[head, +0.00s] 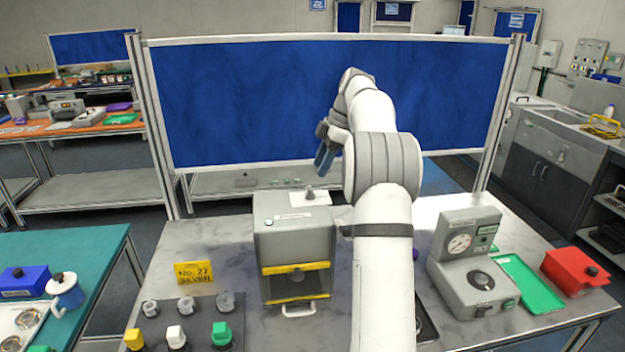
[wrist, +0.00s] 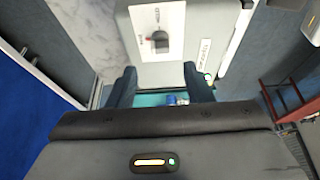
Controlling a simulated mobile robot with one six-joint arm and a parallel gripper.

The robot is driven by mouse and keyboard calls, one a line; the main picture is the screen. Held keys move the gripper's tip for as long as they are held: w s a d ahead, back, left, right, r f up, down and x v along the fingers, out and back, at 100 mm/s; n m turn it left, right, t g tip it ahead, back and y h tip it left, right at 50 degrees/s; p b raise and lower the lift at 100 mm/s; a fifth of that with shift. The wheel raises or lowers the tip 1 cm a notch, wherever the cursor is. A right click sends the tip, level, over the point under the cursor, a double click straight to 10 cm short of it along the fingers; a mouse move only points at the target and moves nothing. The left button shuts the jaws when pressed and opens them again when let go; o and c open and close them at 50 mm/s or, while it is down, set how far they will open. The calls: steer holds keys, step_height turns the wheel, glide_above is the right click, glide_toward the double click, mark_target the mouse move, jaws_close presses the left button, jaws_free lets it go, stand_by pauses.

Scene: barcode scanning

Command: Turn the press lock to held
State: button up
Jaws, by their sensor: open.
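The press (head: 290,240) is a grey box with yellow bars across its front opening, standing on the bench. On its top is a white plate with a small grey lock knob (head: 309,191). The knob (wrist: 160,40) also shows in the wrist view, on the white plate (wrist: 174,14), with a red mark at its left and print too small to read. My gripper (head: 322,162) is above and behind the press top, pointing down. In the wrist view its two dark fingers (wrist: 160,76) are apart and empty, with the knob beyond the tips, not between them.
A yellow sign (head: 194,273) and several coloured knobs or stamps stand left of the press. A grey gauge device (head: 465,262), a green tray (head: 530,284) and a red box (head: 575,268) are at the right. A blue panel (head: 250,100) rises behind the bench.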

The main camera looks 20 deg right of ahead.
mark_target(310, 188)
steer(key=p+x, duration=0.1)
steer(key=x, duration=0.5)
steer(key=shift+a+f, duration=0.2)
steer(key=shift+f, duration=0.2)
steer(key=shift+c, duration=0.5)
steer(key=c, duration=0.9)
